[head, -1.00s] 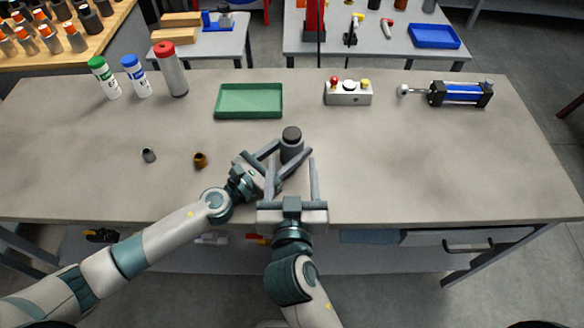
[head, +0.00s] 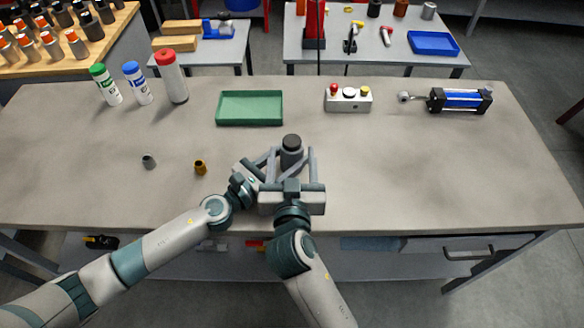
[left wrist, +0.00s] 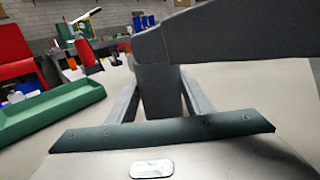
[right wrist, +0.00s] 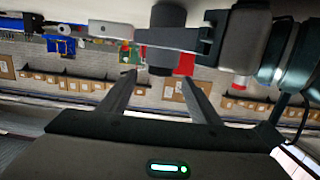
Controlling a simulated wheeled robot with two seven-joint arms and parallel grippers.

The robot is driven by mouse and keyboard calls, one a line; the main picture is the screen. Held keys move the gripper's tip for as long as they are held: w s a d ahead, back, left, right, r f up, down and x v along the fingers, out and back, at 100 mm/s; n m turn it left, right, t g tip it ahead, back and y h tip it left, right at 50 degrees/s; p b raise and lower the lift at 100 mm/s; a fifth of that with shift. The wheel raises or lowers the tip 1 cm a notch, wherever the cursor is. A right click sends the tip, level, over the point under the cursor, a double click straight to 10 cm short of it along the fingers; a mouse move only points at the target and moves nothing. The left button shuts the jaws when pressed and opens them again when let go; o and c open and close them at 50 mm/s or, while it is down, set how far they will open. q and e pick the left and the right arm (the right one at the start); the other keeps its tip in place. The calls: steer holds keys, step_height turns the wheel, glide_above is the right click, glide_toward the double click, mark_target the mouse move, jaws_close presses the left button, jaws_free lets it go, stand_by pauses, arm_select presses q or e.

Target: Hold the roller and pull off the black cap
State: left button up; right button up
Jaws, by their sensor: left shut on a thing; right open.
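The roller (head: 291,159) is a dark grey upright cylinder near the table's front middle. Its black cap (head: 291,141) is on top. My left gripper (head: 284,163) is shut on the roller's body from the left; the grey body shows between its fingers in the left wrist view (left wrist: 158,92). My right gripper (head: 292,158) is open, its fingers either side of the roller from the front. In the right wrist view, which looks upside down, the cap (right wrist: 160,67) lies ahead between the open fingertips. I cannot tell whether they touch it.
A green tray (head: 250,122) lies behind the roller. A small grey cylinder (head: 149,161) and a brown ring-like piece (head: 200,167) stand to the left. A button box (head: 348,105) and a blue cylinder unit (head: 460,99) sit at the back right.

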mark_target(292, 140)
steer(key=shift+w+f, duration=0.25)
steer(key=shift+w, duration=1.25)
steer(key=shift+w+f, duration=0.2)
steer(key=shift+w, duration=1.25)
steer(key=c, duration=1.3)
steer(key=shift+r, duration=0.3)
steer(key=shift+r, duration=0.55)
steer(key=shift+r, duration=0.35)
